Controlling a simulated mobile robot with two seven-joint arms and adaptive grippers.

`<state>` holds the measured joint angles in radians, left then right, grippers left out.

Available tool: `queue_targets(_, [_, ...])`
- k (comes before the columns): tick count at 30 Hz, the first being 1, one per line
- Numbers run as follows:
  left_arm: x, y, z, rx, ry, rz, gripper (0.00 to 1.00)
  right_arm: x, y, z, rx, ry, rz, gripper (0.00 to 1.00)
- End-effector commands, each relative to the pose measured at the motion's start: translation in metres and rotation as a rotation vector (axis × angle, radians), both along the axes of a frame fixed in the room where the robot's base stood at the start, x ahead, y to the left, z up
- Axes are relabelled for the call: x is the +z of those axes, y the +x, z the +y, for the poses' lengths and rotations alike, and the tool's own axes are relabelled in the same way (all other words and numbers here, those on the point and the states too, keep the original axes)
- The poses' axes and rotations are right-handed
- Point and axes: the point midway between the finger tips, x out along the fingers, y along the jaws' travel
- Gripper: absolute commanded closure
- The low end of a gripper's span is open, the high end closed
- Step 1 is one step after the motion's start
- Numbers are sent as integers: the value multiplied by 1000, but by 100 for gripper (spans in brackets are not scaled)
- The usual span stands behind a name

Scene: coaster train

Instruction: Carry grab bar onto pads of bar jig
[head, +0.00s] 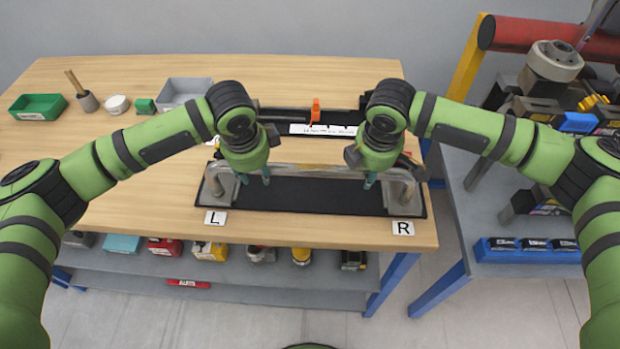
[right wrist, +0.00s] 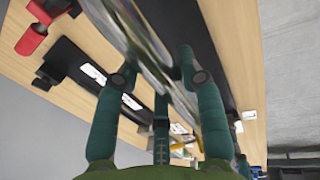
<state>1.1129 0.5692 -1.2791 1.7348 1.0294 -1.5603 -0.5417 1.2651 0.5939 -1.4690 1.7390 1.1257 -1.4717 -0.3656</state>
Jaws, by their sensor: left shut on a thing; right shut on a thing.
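The grab bar (head: 310,170) is a shiny metal tube with bent ends, lying left to right over a black mat (head: 310,197) with L and R cards. My left gripper (head: 254,178) is shut on the bar toward its left end. My right gripper (head: 369,180) is shut on it toward its right end. In the right wrist view the bar (right wrist: 212,125) runs between my green fingers (right wrist: 160,78). I cannot tell whether the bar ends touch the mat. Behind it is a black fixture with an orange clamp (head: 316,110), probably the bar jig; its pads are not clear.
A green tray (head: 38,106), a grey bin (head: 183,92) and small items are on the table's left. The L card (head: 215,217) and R card (head: 403,228) lie near the front edge. A side bench (head: 480,225) with tools stands at right. The table's left front is clear.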

Motion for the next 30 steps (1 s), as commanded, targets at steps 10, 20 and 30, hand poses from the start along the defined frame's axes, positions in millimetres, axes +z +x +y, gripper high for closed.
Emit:
queue_targets(10, [8, 1, -1, -1, -3, -5, 100, 8, 1, 1, 1, 4, -3, 100])
queue_targets(20, [9, 1, -1, -1, -4, -6, 100, 8, 1, 1, 1, 4, -3, 100])
queue_targets(30, [9, 1, -1, -1, -4, -6, 100, 8, 1, 1, 1, 4, -3, 100])
